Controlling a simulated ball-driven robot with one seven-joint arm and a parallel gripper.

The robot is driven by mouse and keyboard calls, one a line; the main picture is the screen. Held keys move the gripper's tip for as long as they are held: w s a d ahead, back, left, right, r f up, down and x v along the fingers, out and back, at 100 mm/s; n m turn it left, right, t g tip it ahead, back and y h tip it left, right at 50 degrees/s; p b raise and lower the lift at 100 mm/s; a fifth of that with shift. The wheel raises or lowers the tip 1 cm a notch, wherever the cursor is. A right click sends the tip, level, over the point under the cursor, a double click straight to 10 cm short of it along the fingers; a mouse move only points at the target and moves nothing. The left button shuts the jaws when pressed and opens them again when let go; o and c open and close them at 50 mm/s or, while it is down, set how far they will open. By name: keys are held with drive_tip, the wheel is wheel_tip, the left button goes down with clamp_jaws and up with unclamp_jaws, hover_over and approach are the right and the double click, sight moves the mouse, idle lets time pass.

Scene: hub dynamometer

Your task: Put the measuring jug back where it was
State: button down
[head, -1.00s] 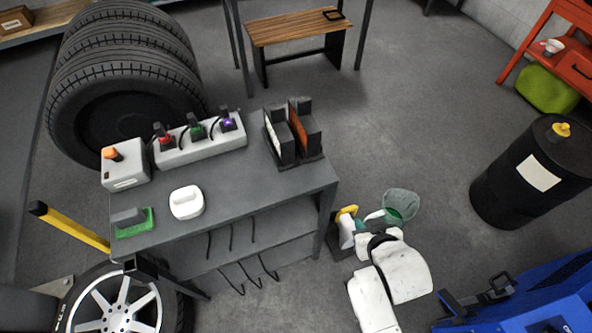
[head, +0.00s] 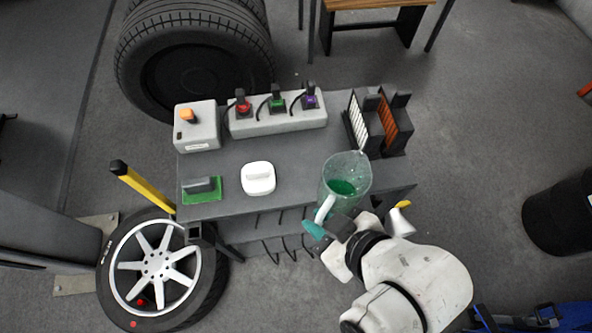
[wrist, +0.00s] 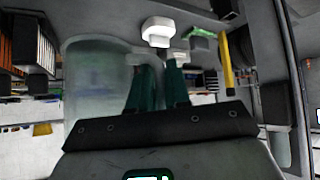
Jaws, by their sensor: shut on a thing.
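The measuring jug (head: 346,172) is clear, greenish plastic with a white handle and some green liquid inside. It is in the air over the right front part of the grey bench top (head: 300,160), or just in front of it; the exact height is hard to tell. My gripper (head: 318,226) has teal fingers and is shut on the jug's handle. In the wrist view the jug (wrist: 95,85) fills the left side, beside my teal gripper fingers (wrist: 160,85).
On the bench stand a white-lidded object (head: 258,178), a green brush-like block (head: 202,189), a control box (head: 197,127), a power strip (head: 280,118) and upright dark holders (head: 385,120). A yellow post (head: 142,185) and wheel (head: 158,265) are at left. The bench middle is bare.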

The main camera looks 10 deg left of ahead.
sight(320, 200)
drive_tip(key=w+a+f+b, duration=0.1)
drive_tip(key=w+a+f, duration=0.1)
drive_tip(key=w+f, duration=0.1)
drive_tip(key=w+a+f+b, duration=0.2)
drive_tip(key=w+f, duration=0.1)
drive_tip(key=w, duration=0.1)
drive_tip(key=w+a+f+b, duration=0.2)
drive_tip(key=w+f, duration=0.1)
drive_tip(key=w, duration=0.1)
drive_tip(key=shift+w+a, duration=0.15)
drive_tip(key=shift+w+a+f, duration=0.1)
drive_tip(key=shift+f, duration=0.15)
drive_tip(key=shift+w+f, duration=0.15)
drive_tip(key=shift+f, duration=1.55)
drive_tip(key=c, duration=1.1)
unclamp_jaws()
drive_tip(key=shift+r, duration=0.1)
drive_tip(key=v, duration=1.2)
drive_tip(key=shift+a, duration=0.15)
